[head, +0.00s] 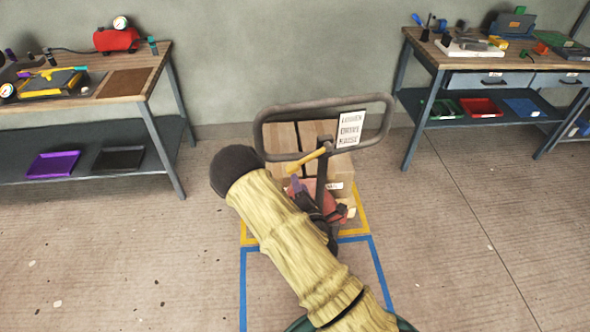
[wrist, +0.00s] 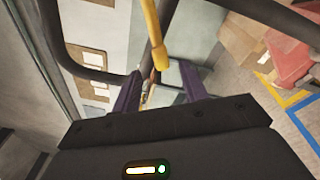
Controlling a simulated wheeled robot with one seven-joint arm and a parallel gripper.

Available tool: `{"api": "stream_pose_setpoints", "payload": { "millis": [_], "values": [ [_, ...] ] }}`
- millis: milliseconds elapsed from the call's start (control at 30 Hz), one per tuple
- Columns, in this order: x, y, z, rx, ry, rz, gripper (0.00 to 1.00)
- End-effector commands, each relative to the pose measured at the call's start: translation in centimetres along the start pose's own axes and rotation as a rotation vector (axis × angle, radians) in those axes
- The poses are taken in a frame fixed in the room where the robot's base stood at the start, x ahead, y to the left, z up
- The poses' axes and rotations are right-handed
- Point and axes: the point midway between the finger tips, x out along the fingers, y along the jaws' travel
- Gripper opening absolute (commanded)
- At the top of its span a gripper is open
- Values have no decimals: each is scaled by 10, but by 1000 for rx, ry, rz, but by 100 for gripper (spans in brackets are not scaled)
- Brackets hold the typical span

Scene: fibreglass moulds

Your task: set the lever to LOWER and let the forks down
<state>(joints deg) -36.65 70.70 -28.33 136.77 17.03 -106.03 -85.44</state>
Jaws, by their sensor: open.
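The pallet truck's dark loop handle (head: 380,128) stands upright on its shaft, and it also shows in the wrist view (wrist: 88,66). A yellow lever (head: 312,158) slants down to the left from the handle's hub. In the wrist view the yellow lever (wrist: 152,32) hangs just beyond my fingers, its end near the gap between them. My gripper (wrist: 162,75) is open, with two purple fingers and nothing held; a bit of purple finger shows in the head view (head: 296,184), just below the lever. I cannot tell whether they touch. The forks are hidden.
A white label (head: 350,129) on the handle lists LOWER, DRIVE and RAISE. Workbenches stand left (head: 157,60) and right (head: 425,52). The floor at right is clear.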

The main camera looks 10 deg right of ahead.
Motion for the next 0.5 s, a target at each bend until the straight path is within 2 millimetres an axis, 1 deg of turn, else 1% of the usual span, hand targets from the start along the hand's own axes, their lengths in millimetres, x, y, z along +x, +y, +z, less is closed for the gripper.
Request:
{"api": "stream_pose_setpoints", "payload": {
  "millis": [33, 100, 300, 400, 500],
  "values": [
    [10, 3, 1, 2, -1, 3, 44],
    [22, 1, 1, 2, -1, 3, 44],
    [52, 0, 0, 2, 0, 2, 44],
    [61, 0, 0, 1, 0, 1, 44],
    [65, 0, 0, 0, 0, 0, 44]
  ]
}}
